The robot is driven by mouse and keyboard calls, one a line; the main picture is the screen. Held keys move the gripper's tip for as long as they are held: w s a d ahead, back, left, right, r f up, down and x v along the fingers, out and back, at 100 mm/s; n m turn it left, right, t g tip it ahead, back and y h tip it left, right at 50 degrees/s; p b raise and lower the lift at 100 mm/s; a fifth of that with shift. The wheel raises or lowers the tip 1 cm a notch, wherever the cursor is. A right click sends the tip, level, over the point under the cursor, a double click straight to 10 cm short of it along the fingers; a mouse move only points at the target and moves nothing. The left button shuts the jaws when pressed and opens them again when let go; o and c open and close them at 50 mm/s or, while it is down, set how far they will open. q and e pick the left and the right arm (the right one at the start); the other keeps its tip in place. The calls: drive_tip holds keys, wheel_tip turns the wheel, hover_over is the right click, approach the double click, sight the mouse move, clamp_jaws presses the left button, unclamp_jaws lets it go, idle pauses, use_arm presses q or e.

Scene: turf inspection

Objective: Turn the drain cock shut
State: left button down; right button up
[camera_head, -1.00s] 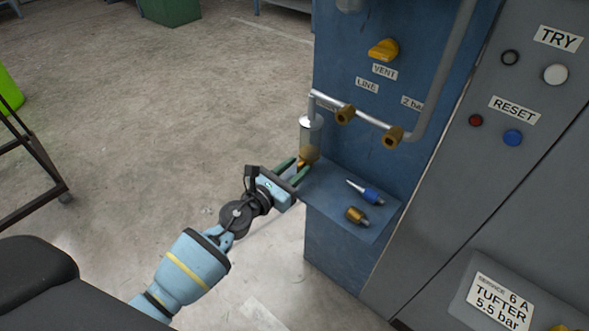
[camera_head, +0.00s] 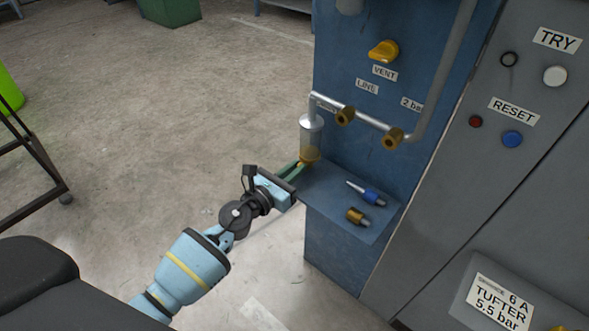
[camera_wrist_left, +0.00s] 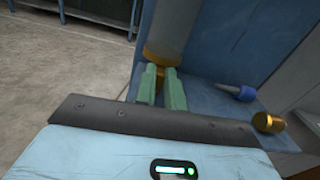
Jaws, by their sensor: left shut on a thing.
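The drain cock (camera_head: 301,165) is a small brass piece under the clear bowl (camera_head: 311,138) with a brass base on the blue panel. My left gripper (camera_head: 299,167) reaches in from the left, and its green fingers are shut on the drain cock. In the left wrist view the brass drain cock (camera_wrist_left: 160,75) shows between the green fingers (camera_wrist_left: 161,86), just below the bowl (camera_wrist_left: 168,40). The fingers hide most of the cock, so I cannot tell how far it is turned. My right gripper is not in view.
A blue shelf (camera_head: 335,208) juts out right of the gripper. A blue-tipped fitting (camera_head: 372,196) and a brass fitting (camera_head: 357,216) lie on it. Above are a yellow vent knob (camera_head: 383,51) and a grey pipe with brass fittings.

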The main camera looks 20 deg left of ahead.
use_arm(q)
drive_tip(key=n, duration=0.4)
drive_tip(key=shift+a, duration=0.2)
drive_tip(key=n, duration=0.2)
drive_tip(key=n+p, duration=0.1)
drive_tip(key=shift+w+a+f+n, duration=0.1)
drive_tip(key=shift+a+f+n, duration=0.1)
drive_tip(key=shift+n, duration=0.2)
drive_tip(key=n, duration=0.3)
drive_tip(key=shift+f+n+p, duration=0.15)
drive_tip(key=shift+n+p, duration=0.15)
drive_tip(key=shift+w+a+f+n+p, duration=0.1)
drive_tip(key=shift+f+n+p, duration=0.1)
drive_tip(key=shift+n, duration=0.9)
drive_tip(key=shift+f+n+p, duration=0.1)
drive_tip(key=shift+n+p, duration=0.05)
drive_tip(key=shift+n, duration=0.95)
drive_tip(key=c, duration=1.5)
unclamp_jaws()
